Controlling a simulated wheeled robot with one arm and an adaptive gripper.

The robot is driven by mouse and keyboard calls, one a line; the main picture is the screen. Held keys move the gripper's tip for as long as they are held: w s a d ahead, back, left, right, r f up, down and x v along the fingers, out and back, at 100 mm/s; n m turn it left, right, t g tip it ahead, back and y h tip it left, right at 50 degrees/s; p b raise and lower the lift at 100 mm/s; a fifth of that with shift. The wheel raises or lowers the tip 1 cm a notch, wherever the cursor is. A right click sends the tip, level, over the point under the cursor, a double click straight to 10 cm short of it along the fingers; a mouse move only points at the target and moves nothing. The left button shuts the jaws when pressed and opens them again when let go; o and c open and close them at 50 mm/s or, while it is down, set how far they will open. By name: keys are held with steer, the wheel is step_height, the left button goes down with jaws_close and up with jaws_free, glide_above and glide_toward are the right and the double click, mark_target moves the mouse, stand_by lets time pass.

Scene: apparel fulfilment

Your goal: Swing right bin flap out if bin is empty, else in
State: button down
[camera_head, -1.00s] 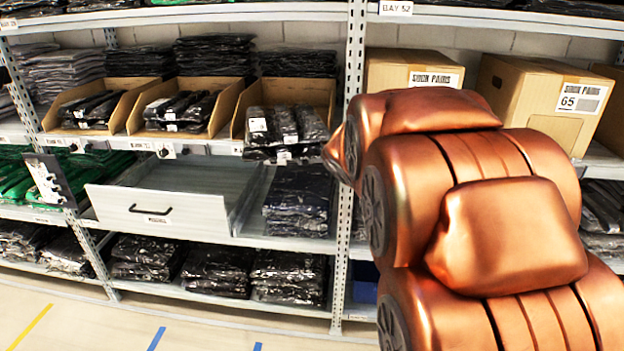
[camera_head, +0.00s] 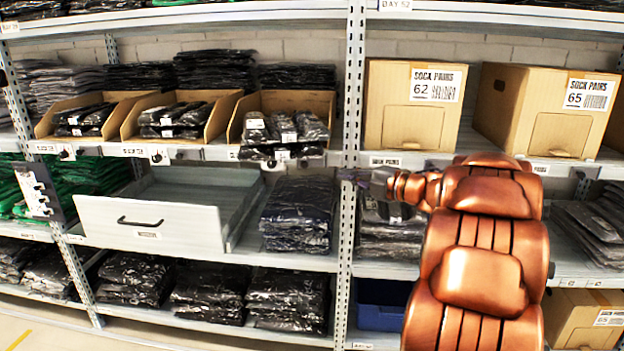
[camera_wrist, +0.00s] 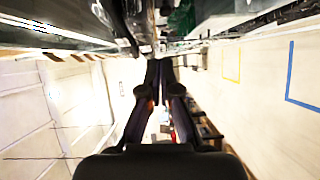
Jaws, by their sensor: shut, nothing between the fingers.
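Three open cardboard bins stand side by side on the left bay's shelf. The right bin (camera_head: 240,115) holds several dark plastic-wrapped packets (camera_head: 285,127), and some lie low at its front. A small white tag with a dark knob (camera_head: 283,157) sits on the shelf edge below it; I cannot tell whether this is the flap or which way it is swung. My gripper (camera_head: 345,175) is shut and empty, in front of the rack upright, right of and below the right bin. In the wrist view my gripper's fingers (camera_wrist: 160,65) are together with nothing between them.
A grey drawer (camera_head: 150,222) stands pulled out below the bins, its visible inside empty. The metal upright (camera_head: 352,110) divides the bays. Sock boxes 62 (camera_head: 390,110) and 65 (camera_head: 515,110) stand at right. Floor in front is open.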

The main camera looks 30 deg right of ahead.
mark_target(312, 163)
steer(key=d+f+x, duration=0.1)
steer(key=x, duration=1.1)
steer(key=shift+w+d+n+y+b, duration=0.3)
steer(key=shift+b, duration=0.05)
stand_by(0.4)
